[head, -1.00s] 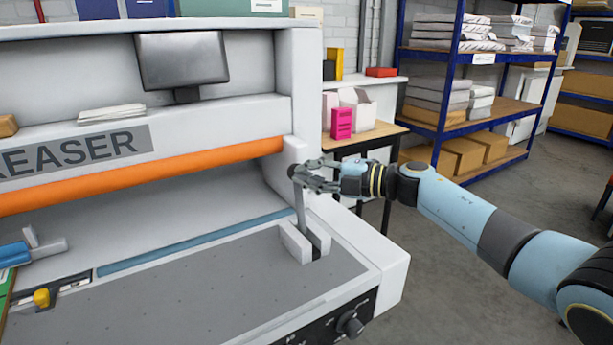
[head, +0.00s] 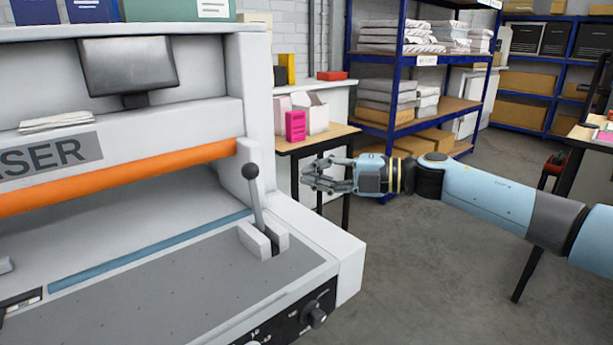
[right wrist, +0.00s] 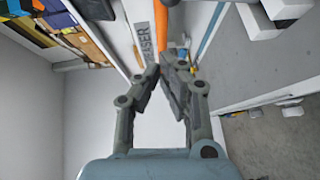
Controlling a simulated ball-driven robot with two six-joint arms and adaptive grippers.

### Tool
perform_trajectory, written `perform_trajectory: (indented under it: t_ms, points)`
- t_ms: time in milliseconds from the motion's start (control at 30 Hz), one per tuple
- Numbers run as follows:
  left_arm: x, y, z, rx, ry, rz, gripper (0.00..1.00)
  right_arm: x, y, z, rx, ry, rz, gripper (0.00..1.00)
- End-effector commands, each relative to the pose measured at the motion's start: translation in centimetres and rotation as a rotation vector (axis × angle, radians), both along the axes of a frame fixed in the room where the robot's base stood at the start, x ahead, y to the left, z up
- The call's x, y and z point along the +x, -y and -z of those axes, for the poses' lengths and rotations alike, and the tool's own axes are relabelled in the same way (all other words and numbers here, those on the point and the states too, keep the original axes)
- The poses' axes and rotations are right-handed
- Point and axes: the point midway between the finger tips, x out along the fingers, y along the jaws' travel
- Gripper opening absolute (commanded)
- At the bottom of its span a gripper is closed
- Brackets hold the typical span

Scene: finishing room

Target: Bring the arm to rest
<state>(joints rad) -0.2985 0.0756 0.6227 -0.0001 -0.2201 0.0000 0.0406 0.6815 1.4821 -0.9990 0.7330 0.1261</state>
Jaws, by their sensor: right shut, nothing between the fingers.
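My right arm reaches in from the right in the head view. Its right gripper (head: 312,176) is shut and empty, in the air to the right of the creaser's lever (head: 256,205) and apart from it. The lever has a dark ball knob and stands upright, tilted slightly, in its slotted block. The creaser (head: 348,262) is a large grey-white machine with an orange bar. In the right wrist view the gripper's fingers (right wrist: 166,72) point toward the machine, with nothing between them. My left gripper is not in view.
A small wooden-topped table (head: 335,133) with white boxes and a pink box (head: 295,126) stands behind the gripper. Blue shelving (head: 400,100) holds paper stacks and cartons. Another table (head: 590,135) is at the far right. The floor below my arm is clear.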

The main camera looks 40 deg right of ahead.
Motion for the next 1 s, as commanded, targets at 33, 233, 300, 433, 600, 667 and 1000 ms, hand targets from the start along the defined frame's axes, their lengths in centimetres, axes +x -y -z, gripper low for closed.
perform_trajectory:
  t_ms: [33,233,300,433,600,667,1000]
  points:
    - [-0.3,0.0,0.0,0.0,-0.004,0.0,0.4,0.0,0.0,0.0,0.0,0.0,0.0,0.0]
    - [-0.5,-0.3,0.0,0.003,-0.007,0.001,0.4,0.0,0.0,0.0,0.0,0.0,0.0,0.0]
    - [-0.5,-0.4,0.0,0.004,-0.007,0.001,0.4,0.0,0.0,0.0,0.0,0.0,0.0,0.0]
    - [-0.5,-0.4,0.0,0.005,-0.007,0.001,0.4,0.0,0.0,0.0,0.001,0.0,0.001,0.0]
    - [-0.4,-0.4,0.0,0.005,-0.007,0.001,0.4,0.4,-0.9,-0.8,0.093,0.026,0.107,0.0]
    - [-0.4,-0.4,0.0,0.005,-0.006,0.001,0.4,0.4,-1.1,-1.3,0.173,0.034,0.205,0.0]
    - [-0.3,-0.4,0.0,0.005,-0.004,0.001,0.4,-7.6,0.5,3.7,0.716,-0.33,0.994,0.0]
